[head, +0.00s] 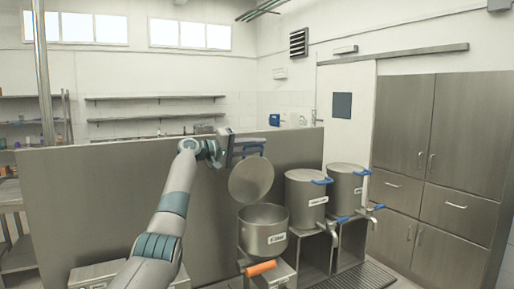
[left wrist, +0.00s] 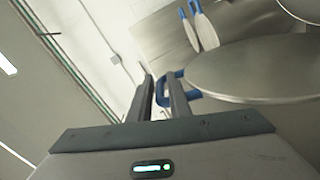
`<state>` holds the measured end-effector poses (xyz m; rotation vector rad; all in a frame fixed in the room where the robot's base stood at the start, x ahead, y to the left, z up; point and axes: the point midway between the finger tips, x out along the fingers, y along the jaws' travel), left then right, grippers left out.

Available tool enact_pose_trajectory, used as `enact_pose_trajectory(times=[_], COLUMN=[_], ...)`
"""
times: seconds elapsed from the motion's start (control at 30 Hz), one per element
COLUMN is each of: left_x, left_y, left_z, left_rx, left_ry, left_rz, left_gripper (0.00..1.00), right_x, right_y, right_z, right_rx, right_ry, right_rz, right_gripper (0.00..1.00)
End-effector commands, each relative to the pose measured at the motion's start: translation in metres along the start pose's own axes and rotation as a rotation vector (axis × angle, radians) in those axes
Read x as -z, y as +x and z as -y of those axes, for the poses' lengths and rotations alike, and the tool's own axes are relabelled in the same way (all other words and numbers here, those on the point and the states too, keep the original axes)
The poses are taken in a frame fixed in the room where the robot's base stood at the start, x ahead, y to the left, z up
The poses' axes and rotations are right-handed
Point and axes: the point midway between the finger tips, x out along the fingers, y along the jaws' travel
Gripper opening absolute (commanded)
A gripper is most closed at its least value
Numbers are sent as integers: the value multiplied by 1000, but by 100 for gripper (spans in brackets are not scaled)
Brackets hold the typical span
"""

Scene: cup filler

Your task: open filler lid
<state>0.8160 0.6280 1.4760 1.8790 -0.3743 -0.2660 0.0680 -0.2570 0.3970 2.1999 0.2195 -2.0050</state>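The left filler pot (head: 264,237) is a steel pot with its top open. Its round steel lid (head: 251,181) stands raised and tilted above the pot's back rim, and its blue handle is at the lid's top edge. My left gripper (head: 243,146) is at that handle, reaching in from the left. In the left wrist view the fingers (left wrist: 165,97) are close together around the blue handle (left wrist: 166,88), and the lid (left wrist: 255,70) spreads to their right. My right gripper is out of view.
Two more steel pots, the middle one (head: 306,203) and the right one (head: 345,188), have lids on and blue handles. An orange handle (head: 261,268) sits below the open pot. A steel partition (head: 100,190) stands behind; cabinets (head: 440,150) line the right wall.

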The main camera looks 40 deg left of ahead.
Motion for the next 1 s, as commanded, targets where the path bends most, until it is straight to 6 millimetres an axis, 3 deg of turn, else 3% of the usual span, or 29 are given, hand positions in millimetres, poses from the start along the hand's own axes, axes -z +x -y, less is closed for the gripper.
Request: enact_pose_trajectory(times=[0.27, 0.8, 1.0], left_x=[-1, -1, 0], left_y=[-26, -131, -159], left_z=[4, 5, 3], left_rx=[0, 1, 1], left_ry=[3, 1, 0], left_rz=[-2, -2, 0], left_gripper=[17, 17, 17], right_x=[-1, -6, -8], right_y=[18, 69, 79], right_z=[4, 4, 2], right_rx=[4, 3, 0], right_ry=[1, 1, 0], right_rz=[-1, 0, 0], right_gripper=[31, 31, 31])
